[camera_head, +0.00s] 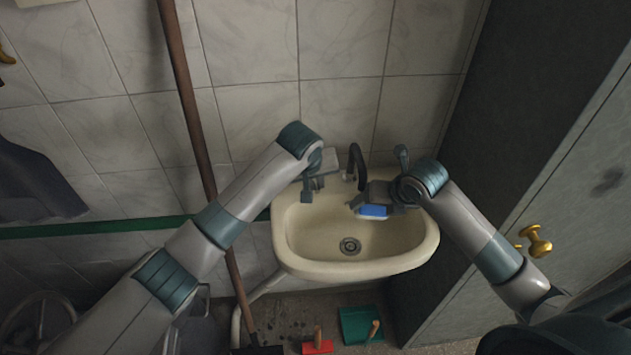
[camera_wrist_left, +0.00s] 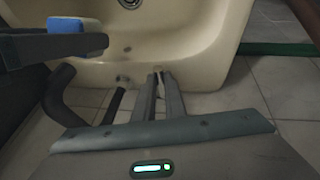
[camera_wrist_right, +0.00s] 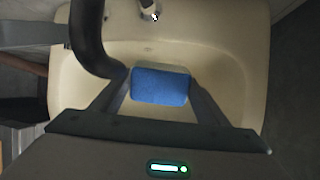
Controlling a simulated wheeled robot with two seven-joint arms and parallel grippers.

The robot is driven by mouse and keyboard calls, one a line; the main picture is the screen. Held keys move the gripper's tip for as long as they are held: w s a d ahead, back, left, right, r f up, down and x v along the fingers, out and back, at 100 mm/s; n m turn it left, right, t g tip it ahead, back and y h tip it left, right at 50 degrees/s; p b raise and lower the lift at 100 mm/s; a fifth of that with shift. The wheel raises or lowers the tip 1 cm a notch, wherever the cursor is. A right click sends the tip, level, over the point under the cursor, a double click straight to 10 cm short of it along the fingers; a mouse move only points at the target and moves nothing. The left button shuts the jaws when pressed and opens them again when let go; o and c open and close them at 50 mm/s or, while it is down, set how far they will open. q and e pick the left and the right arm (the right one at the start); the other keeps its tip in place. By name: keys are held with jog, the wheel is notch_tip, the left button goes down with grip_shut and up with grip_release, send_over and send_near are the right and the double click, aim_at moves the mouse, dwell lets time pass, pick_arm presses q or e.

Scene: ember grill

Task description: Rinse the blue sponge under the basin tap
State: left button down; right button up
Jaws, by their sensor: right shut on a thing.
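The blue sponge (camera_head: 373,211) is between the fingers of my right gripper (camera_head: 362,203), above the basin (camera_head: 283,240). It also shows in the right wrist view (camera_wrist_right: 160,86) and the left wrist view (camera_wrist_left: 68,24). The dark curved tap (camera_head: 356,160) stands at the basin's back rim. In the right wrist view, the spout (camera_wrist_right: 87,40) curves down to the sponge's left edge; I cannot tell whether they touch. No water stream can be made out. My left gripper (camera_head: 307,196) is at the basin's back left rim, its fingertips (camera_wrist_left: 158,76) almost together with nothing visible between them.
A brown pole (camera_head: 185,90) leans against the tiled wall on the left. A dark cabinet with brass knobs (camera_head: 536,241) stands close on the right. A red dustpan (camera_head: 317,346) and a green one (camera_head: 355,326) lie below. The basin around its drain (camera_head: 350,246) is empty.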

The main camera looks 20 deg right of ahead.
pick_arm(q)
jog(key=shift+a, duration=0.1)
jog(key=shift+w+a+m+g+h, duration=0.25)
jog(key=shift+a+m, duration=0.2)
jog(key=shift+m, duration=0.35)
jog(key=shift+w+a+m+g+h, duration=0.25)
jog(key=shift+a+m, duration=0.15)
jog(key=shift+m, duration=0.4)
jog(key=c, duration=1.8)
grip_release()
jog(key=shift+s+r, duration=0.1)
jog(key=shift+r, duration=0.05)
jog(key=v, duration=1.1)
jog(key=shift+s+a+r, duration=0.1)
jog(key=shift+a+r, duration=0.1)
jog(key=shift+r, duration=0.1)
